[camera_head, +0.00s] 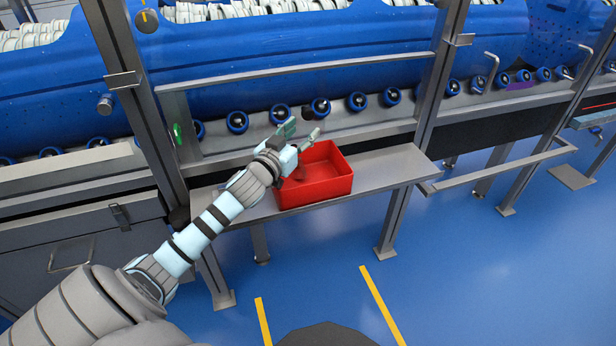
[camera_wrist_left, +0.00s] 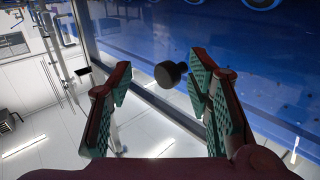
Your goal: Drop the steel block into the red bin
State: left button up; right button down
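The red bin (camera_head: 330,188) stands on a grey shelf in front of the blue machine, in the head view. My left gripper (camera_head: 301,133) is at the bin's back left, with its green-padded fingers spread above the rim. The left wrist view also shows this gripper (camera_wrist_left: 160,79) open, with a wide gap and nothing held between the pads. The visible part of the bin's floor looks empty apart from a dark patch that may be shadow. My gripper hides the bin's left corner. I cannot make out the steel block in either view. My right gripper is not in view.
The grey shelf (camera_head: 385,170) is bare right of the bin. The blue machine (camera_head: 390,85) has a row of rollers behind the bin. A steel post (camera_head: 443,75) stands right of the bin. A dark round knob (camera_wrist_left: 169,74) appears beyond my fingers in the left wrist view.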

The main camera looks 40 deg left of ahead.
pick_arm(q)
jog(key=s, duration=0.4)
jog(key=s+d, duration=0.1)
jog(key=s, duration=0.3)
jog(key=s+d, duration=0.1)
jog(key=s, duration=0.2)
jog(key=shift+s, duration=0.4)
jog(key=shift+a, duration=0.1)
